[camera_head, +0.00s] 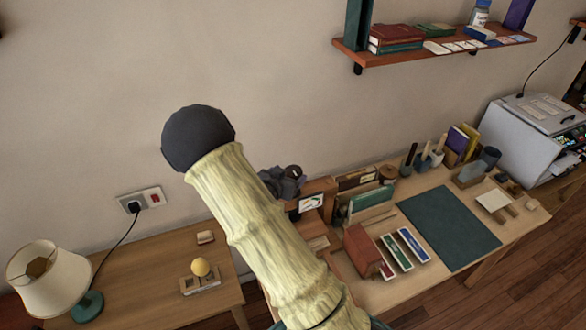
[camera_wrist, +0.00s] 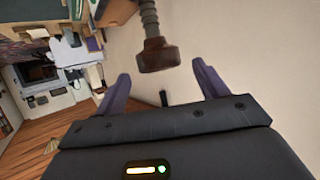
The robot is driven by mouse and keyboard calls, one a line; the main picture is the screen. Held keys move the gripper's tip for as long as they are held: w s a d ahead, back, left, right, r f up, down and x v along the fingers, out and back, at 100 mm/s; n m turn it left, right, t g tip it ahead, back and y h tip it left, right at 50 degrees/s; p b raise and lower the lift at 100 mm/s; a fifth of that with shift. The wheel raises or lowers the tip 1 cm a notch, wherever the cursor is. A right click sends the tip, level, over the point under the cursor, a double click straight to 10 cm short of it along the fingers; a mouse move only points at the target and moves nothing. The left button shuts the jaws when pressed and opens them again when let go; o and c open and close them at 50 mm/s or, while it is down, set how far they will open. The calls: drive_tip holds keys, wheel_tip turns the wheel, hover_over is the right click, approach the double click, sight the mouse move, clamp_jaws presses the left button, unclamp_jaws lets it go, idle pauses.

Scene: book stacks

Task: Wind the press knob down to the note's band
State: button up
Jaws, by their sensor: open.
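The dark red-brown press knob (camera_wrist: 158,54) is in the wrist view, at the end of a brown screw shaft (camera_wrist: 149,14). My gripper (camera_wrist: 160,73) is open, with its two purple fingers apart on either side of the knob's near end. I see a gap between each finger and the knob, and no grip on it. In the head view the wooden press (camera_head: 318,186) stands at the desk's left end, partly hidden by my arm. A small white note (camera_head: 311,202) with a dark mark is on its front; its band is too small to read.
Books and a red box (camera_head: 362,250) stand close beside the press. A green mat (camera_head: 449,228) lies on the desk to the right. A lamp (camera_head: 48,279) stands on the left table. A shelf (camera_head: 440,49) hangs on the wall above.

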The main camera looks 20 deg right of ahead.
sight(292, 171)
drive_tip(key=p+x, duration=0.1)
drive_tip(key=x, duration=0.3)
drive_tip(key=shift+f, duration=0.1)
drive_tip(key=c, duration=1)
drive_tip(key=shift+o, duration=0.2)
drive_tip(key=shift+m+g+h+p, duration=0.3)
drive_tip(key=shift+m+g+p, duration=0.1)
drive_tip(key=shift+m+g, duration=0.1)
